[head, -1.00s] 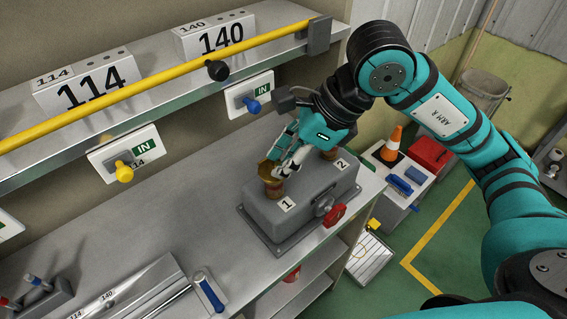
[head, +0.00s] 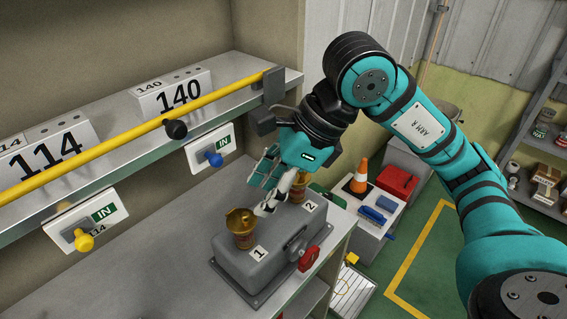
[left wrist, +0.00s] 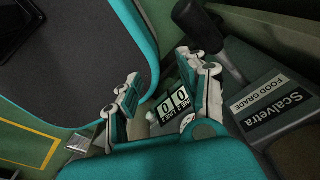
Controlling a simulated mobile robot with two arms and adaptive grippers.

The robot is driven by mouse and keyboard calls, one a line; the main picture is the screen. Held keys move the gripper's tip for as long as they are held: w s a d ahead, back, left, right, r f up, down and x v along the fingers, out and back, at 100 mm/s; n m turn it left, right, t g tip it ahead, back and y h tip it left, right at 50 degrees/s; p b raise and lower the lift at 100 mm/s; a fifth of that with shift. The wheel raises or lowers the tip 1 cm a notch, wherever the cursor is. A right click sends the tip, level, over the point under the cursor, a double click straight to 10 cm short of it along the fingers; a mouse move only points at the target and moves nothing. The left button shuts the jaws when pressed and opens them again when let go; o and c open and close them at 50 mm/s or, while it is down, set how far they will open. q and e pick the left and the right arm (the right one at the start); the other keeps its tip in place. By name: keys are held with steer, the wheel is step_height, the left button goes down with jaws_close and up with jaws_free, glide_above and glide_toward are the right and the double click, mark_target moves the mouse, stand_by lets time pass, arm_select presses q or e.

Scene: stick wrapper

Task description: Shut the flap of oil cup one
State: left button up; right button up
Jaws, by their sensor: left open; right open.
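Oil cup one (head: 243,238) is a brass cup on the grey housing (head: 232,262), beside the label 1. Oil cup two (head: 299,193) is partly hidden behind my right gripper. My right gripper (head: 261,193) is open and empty, just above and to the right of oil cup one, apart from it. My left gripper is outside the head view; in the left wrist view its fingers (left wrist: 158,72) are open with nothing held between them.
A red knob (head: 309,259) sits on the housing's front side. Behind are a yellow rail (head: 120,142) and IN plates with a blue knob (head: 214,159) and a yellow knob (head: 84,241). The bench (head: 150,265) left of the housing is clear.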

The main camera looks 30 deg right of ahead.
steer(key=v, duration=0.6)
steer(key=shift+r, duration=0.35)
steer(key=shift+s+d, duration=0.1)
steer(key=shift+d, duration=0.1)
